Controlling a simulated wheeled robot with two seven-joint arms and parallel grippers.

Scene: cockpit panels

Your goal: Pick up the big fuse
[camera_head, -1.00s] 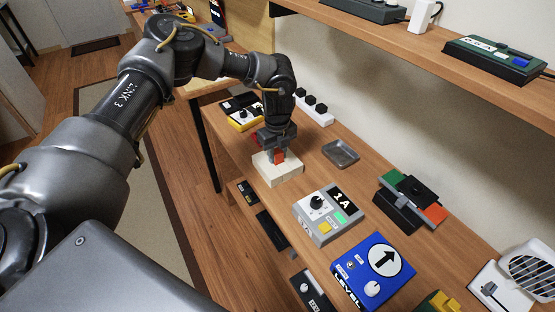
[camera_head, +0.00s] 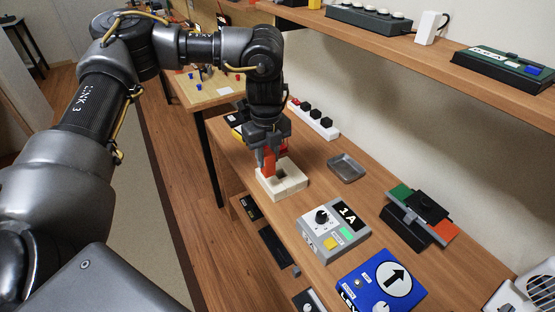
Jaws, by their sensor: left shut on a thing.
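The big fuse (camera_head: 268,162) is an orange-red piece at the fingers of my left gripper (camera_head: 270,152), in the middle of the head view. The gripper points down and is shut on it. The fuse's lower end is just over the left part of a pale wooden block (camera_head: 287,187). A dark square hole shows open in the block's top, beside the fuse. The fingers hide part of the fuse, and I cannot tell whether its lower end touches the block. My right gripper is out of view.
A grey metal tray (camera_head: 347,168) lies right of the block. A grey panel marked 1A (camera_head: 332,230) and a blue lever panel (camera_head: 376,284) stand nearer. A white strip with black knobs (camera_head: 313,119) is behind. A shelf (camera_head: 440,62) overhangs the right side.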

